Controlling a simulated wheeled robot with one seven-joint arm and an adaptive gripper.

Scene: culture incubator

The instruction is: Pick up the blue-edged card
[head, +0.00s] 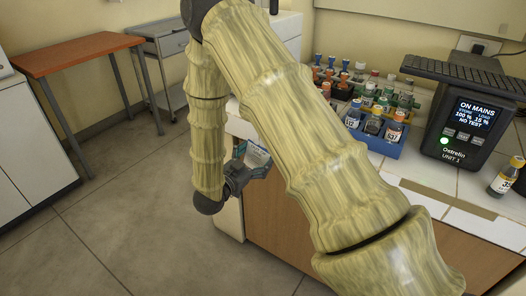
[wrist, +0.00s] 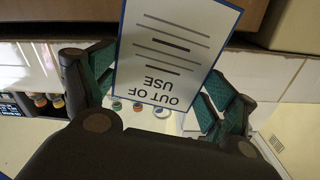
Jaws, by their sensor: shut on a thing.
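The blue-edged card (wrist: 172,45) is white with a thin blue border, grey lines and the words "OUT OF USE", which read upside down in the wrist view. My gripper (wrist: 158,88) is shut on it, with one green-padded finger at each side of the card. In the head view the card (head: 257,157) shows as a small pale and blue piece at my gripper (head: 240,172), in front of the counter's edge. My arm covers part of the counter behind it.
A blue rack (head: 377,143) of several bottles stands on the white tiled counter. To its right are a black unit (head: 464,128) with a lit screen and a lone bottle (head: 505,177). A brown-topped table (head: 80,52) stands at the left. The floor between is clear.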

